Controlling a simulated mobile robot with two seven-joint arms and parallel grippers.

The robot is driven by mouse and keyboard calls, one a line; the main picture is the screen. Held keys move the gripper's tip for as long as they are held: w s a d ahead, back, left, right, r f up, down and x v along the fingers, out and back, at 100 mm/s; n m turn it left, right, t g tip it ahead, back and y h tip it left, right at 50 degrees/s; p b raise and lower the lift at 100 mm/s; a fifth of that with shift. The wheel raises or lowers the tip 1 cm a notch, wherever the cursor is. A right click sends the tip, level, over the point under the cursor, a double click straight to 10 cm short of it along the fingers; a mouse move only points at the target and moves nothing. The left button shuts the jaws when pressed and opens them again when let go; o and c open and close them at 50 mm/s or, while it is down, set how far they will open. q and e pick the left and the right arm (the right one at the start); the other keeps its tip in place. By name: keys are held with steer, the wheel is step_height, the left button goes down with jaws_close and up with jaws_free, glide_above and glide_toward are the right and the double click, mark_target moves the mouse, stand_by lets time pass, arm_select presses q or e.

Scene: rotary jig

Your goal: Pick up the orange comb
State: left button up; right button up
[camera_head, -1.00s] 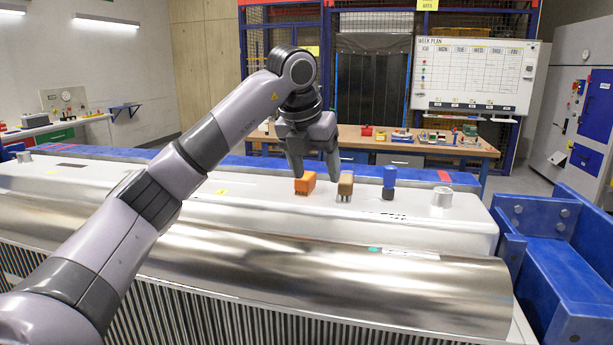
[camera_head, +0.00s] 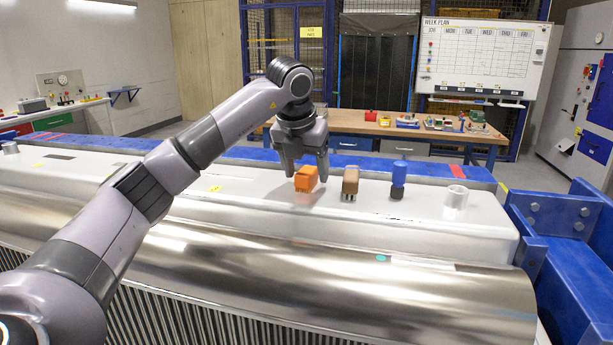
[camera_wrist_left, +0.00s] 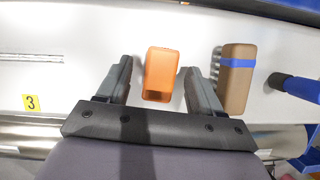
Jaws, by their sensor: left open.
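The orange comb (camera_head: 306,179) is a small block standing on the white top of the long machine, with short teeth at its lower edge in the head view. My left gripper (camera_head: 307,176) is open, its two fingers pointing down on either side of the comb. In the left wrist view the orange comb (camera_wrist_left: 160,74) lies between the spread fingertips of the left gripper (camera_wrist_left: 156,72), with a gap on both sides. The right finger is close to the neighbouring brown comb. My right gripper is in neither view.
A brown comb (camera_head: 350,184) with a blue band (camera_wrist_left: 237,62) stands just right of the orange one. Further right are a blue-handled tool (camera_head: 398,176) and a metal cylinder (camera_head: 455,198).

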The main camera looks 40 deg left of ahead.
mark_target(307, 170)
arm_select(q)
steer(key=shift+w+a+f, duration=0.1)
steer(key=shift+w+f, duration=0.15)
steer(key=shift+f, duration=0.3)
steer(key=c, duration=1.1)
steer(key=shift+o, duration=0.2)
steer(key=shift+r, duration=0.2)
step_height(307, 170, up, 20)
steer(key=shift+f, duration=0.15)
steer(key=o, duration=0.5)
steer(key=c, duration=0.4)
